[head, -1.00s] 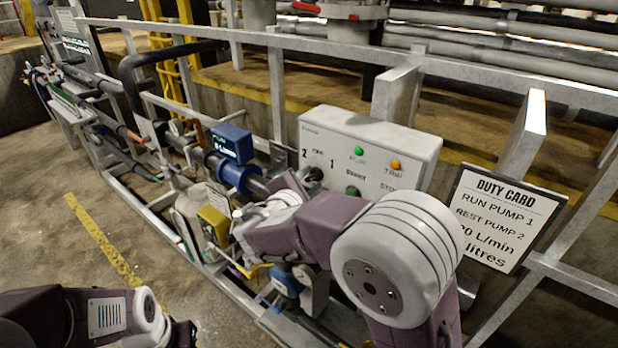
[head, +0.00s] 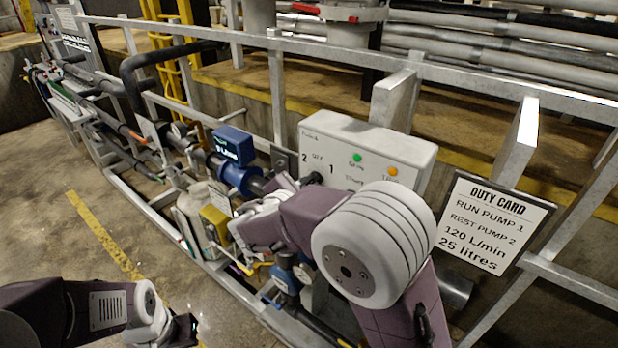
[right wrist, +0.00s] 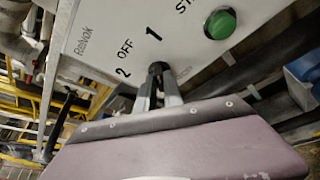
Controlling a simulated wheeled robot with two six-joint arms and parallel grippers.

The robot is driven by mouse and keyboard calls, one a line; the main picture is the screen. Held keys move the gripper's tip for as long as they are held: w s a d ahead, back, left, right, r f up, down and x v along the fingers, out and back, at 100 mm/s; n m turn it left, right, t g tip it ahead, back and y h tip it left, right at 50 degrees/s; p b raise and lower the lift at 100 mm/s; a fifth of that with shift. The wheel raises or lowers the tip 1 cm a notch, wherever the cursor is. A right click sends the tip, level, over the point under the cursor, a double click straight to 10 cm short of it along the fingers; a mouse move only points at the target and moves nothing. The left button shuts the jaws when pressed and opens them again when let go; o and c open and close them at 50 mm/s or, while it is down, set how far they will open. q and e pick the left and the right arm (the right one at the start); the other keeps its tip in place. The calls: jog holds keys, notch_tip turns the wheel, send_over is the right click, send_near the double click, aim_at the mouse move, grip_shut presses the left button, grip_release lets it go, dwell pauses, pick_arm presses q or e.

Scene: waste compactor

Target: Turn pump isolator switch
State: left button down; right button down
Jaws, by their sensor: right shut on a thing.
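The pump isolator switch is a black knob (right wrist: 158,68) on the front of a pale control box (head: 385,142), below the labels 2, OFF and 1. It also shows as a dark knob (head: 313,178) in the head view, partly behind my right arm. My right gripper (right wrist: 160,84) is shut on the knob, with a finger on each side. I cannot tell which label the knob points to. In the head view my right forearm and wrist hide most of that gripper. My left gripper (head: 186,330) is low at the left, away from the box; its jaw opening is unclear.
A duty card (head: 490,222) reading run pump 1, rest pump 2 hangs on the rail at right. A blue meter (head: 233,145) and pipes lie left. Floor at left is clear.

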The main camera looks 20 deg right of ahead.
jog(key=shift+w+a+r+n+g+h+p, duration=0.1)
jog(key=shift+n+g+h+p, duration=0.2)
jog(key=shift+n+g+p, duration=0.85)
jog(key=shift+w+a+n+t+h+p, duration=0.1)
jog(key=shift+n+h+p, duration=0.3)
jog(key=shift+p, duration=1.55)
jog(key=shift+w+r+n+g+h+p, duration=0.15)
jog(key=shift+n+g+p, duration=0.4)
jog(key=shift+n+p, duration=0.7)
jog(key=shift+s+f+m+p, duration=0.1)
jog(key=shift+f+m+p, duration=0.05)
jog(key=shift+m+p, duration=0.2)
jog(key=c, duration=1.5)
grip_release()
jog(key=shift+o, duration=0.2)
